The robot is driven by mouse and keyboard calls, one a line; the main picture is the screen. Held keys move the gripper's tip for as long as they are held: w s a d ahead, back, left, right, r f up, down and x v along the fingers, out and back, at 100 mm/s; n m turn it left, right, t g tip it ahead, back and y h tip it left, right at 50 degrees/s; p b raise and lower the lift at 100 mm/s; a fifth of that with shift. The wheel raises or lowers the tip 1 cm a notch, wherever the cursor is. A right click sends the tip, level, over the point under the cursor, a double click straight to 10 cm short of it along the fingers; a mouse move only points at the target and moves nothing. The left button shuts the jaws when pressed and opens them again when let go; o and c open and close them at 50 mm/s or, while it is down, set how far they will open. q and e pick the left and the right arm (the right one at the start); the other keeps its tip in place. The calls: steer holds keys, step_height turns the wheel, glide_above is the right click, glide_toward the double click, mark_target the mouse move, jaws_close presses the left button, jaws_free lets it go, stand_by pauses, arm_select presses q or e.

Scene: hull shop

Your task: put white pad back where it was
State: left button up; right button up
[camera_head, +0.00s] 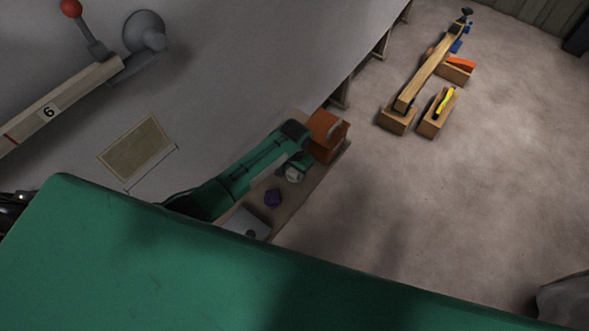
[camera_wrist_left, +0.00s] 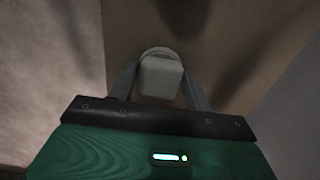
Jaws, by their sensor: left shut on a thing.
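The white pad (camera_head: 293,176) is a small pale block with a rounded end. In the head view it shows at the end of my green left arm, over a narrow brown shelf (camera_head: 304,201) along the wall. My left gripper (camera_head: 297,165) is shut on the pad. In the left wrist view the pad (camera_wrist_left: 161,77) sits between the two grey fingers, with a brown surface beyond it. I cannot tell whether the pad touches that surface. My right gripper is not in view.
A dark purple object (camera_head: 272,197) and a light grey box (camera_head: 246,222) are on the shelf nearer me. An orange-brown box (camera_head: 327,136) stands at its far end. Wooden trays (camera_head: 437,120) and a long beam (camera_head: 432,68) are farther off; the floor between is clear.

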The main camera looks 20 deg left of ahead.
mark_target(295, 171)
arm_select(q)
steer(key=o, duration=0.9)
steer(key=shift+r, duration=0.15)
step_height(295, 171, up, 12)
steer(key=shift+f, duration=0.1)
steer(key=shift+s+f, duration=0.1)
